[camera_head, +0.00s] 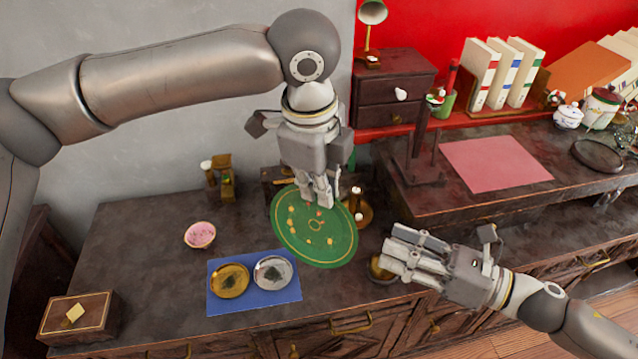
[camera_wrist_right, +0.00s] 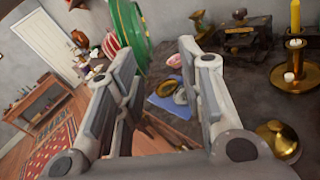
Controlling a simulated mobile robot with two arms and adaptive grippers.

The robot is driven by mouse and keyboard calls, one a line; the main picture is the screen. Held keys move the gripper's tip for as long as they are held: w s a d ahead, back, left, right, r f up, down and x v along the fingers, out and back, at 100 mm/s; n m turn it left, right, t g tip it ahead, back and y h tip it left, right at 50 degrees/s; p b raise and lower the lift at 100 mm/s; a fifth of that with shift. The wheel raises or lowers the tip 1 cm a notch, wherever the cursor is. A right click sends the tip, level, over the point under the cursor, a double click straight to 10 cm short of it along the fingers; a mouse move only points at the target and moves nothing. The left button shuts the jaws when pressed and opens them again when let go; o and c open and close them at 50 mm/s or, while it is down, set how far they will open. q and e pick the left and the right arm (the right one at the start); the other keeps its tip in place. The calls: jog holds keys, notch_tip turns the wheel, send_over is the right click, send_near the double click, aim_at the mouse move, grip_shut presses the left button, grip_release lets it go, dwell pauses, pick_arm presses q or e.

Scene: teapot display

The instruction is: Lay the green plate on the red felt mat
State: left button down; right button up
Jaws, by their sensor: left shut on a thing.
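The green plate (camera_head: 300,248) with small gold marks hangs tilted above the dark lower counter. It also shows at the top of the right wrist view (camera_wrist_right: 128,32). My left gripper (camera_head: 322,198) is shut on the plate's upper edge; its fingertips overlap the rim. The red felt mat (camera_head: 495,163) lies flat and bare on the raised counter to the right. My right gripper (camera_head: 388,258) is open and empty, its fingers pointing left, a little right of the plate. Its parted fingers show in the right wrist view.
A blue mat (camera_head: 254,304) with a gold and a silver dish, a pink bowl (camera_head: 200,235) and a wooden box (camera_head: 77,318) stand on the lower counter. A dark wooden stand (camera_head: 415,170) is left of the red mat. Books (camera_head: 505,75) and jars stand behind it.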

jog(key=w+d+f+m+t+h, duration=0.15)
jog(key=d+f+m+h, duration=0.25)
jog(key=d+f+m, duration=0.55)
jog(key=w+d+f+m+t+h, duration=0.15)
jog(key=d+f+m+h, duration=0.45)
jog(key=f, duration=0.6)
jog(key=s+d+f+m+g+h, duration=0.1)
jog(key=s+d+f+m, duration=0.25)
jog(key=f, duration=0.25)
jog(key=s+d+f+m+h, duration=0.2)
jog(key=d+f+m, duration=0.15)
jog(key=f, duration=0.25)
jog(key=s+d+f+m+g+h, duration=0.1)
jog(key=s+d+f+m, duration=0.1)
jog(key=d+f+m, duration=0.3)
jog(key=s+a+f+m+g+h, duration=0.1)
jog(key=s+a+f+m+g, duration=0.1)
jog(key=s+f+m, duration=0.35)
jog(key=s+a+f+m+g+h, duration=0.1)
jog(key=s+a+f+m+g, duration=0.15)
jog(key=s+f, duration=0.55)
jog(key=s+a+f+m+g, duration=0.4)
jog(key=s+a+f+m, duration=0.2)
jog(key=s+a+f, duration=0.4)
jog(key=s+a, duration=0.3)
jog(key=s, duration=0.2)
jog(key=shift+a+f+m+y, duration=0.15)
jog(key=shift+a+m+y, duration=0.1)
jog(key=shift+m+y, duration=0.15)
